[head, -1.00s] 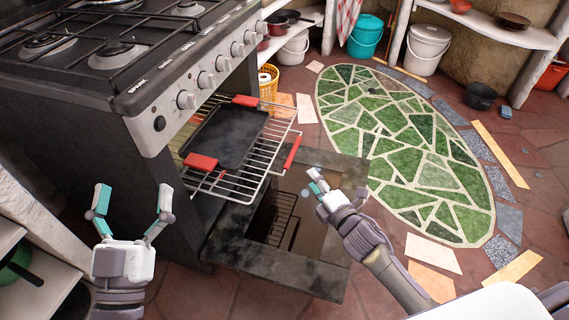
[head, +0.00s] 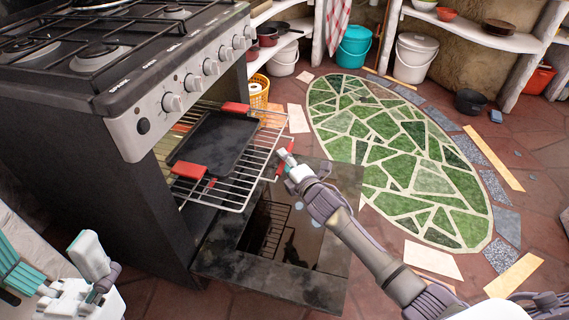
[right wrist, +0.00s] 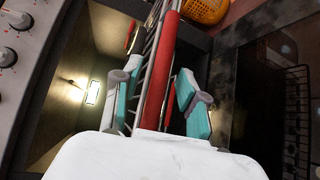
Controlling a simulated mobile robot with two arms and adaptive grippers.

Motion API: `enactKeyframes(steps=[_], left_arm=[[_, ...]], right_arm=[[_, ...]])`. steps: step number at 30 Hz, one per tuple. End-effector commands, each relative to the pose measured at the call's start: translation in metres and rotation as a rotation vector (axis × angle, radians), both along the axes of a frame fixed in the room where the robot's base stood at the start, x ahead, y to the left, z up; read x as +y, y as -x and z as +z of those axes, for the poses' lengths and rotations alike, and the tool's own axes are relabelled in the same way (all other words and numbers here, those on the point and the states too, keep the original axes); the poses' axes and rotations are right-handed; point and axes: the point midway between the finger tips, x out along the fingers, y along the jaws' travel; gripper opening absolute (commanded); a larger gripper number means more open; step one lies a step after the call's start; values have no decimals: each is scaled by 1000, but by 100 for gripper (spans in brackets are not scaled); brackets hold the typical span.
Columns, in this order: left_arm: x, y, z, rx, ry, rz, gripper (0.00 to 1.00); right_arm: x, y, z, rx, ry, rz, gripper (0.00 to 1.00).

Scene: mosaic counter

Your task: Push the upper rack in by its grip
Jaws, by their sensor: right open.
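The upper rack (head: 236,188) is a wire shelf that sticks out of the oven above the open door. Its red grip (right wrist: 160,70) runs along the front edge; in the head view my right gripper (head: 287,162) hides most of it. My right gripper is open at the grip. In the right wrist view the red bar passes between its two teal-padded fingers (right wrist: 160,92), with gaps beside it; I cannot tell whether anything touches. My left gripper (head: 58,268) is open and empty at the lower left, away from the rack, partly cut off by the frame.
A dark tray (head: 215,140) with red handles lies on the rack. The stove (head: 80,160) has knobs above the opening. The lowered oven door (head: 270,283) lies below the rack. A yellow basket (head: 258,92) stands behind. The green mosaic floor (head: 400,150) is clear.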

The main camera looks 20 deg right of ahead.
Motion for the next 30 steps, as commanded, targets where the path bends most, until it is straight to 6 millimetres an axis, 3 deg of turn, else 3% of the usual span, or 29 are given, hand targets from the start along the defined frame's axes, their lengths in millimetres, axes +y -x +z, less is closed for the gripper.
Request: enactKeyframes(steps=[11,19,30], left_arm=[[1,6,-1,-31,11,-2,92],[1,6,-1,-31,9,-2,92],[1,5,-1,-30,9,-3,92]], right_arm=[[1,-7,-1,0,0,0,42],[1,-6,-1,0,0,0,0],[1,-7,-1,1,0,0,0]])
